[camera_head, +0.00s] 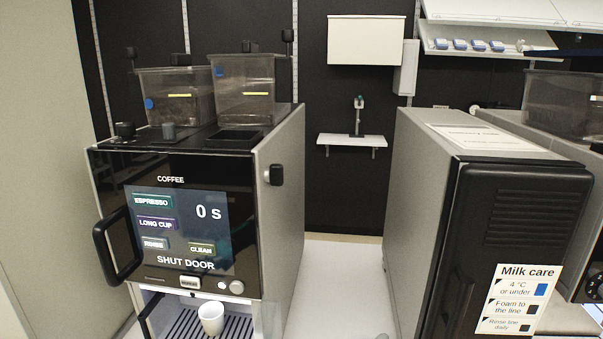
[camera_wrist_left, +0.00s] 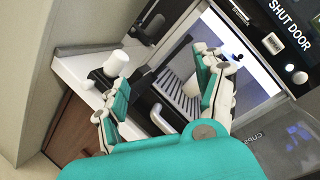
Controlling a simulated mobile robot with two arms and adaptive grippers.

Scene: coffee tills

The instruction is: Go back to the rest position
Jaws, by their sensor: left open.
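My left gripper (camera_wrist_left: 161,78) is open in the left wrist view, its teal-padded fingers spread with nothing held between them. It is not in the head view. A white cup (camera_head: 211,318) stands upright on the slatted drip tray (camera_head: 182,325) of the coffee machine (camera_head: 282,200). The cup also shows in the left wrist view (camera_wrist_left: 191,87), beside the right-hand finger. The machine's screen (camera_head: 178,228) reads "0 s" and "SHUT DOOR". My right gripper is in neither view.
A white cylindrical object (camera_wrist_left: 117,64) stands on a dark base left of the drip tray. A black handle (camera_head: 118,250) sticks out from the machine's front. A milk cooler (camera_head: 500,230) stands at the right.

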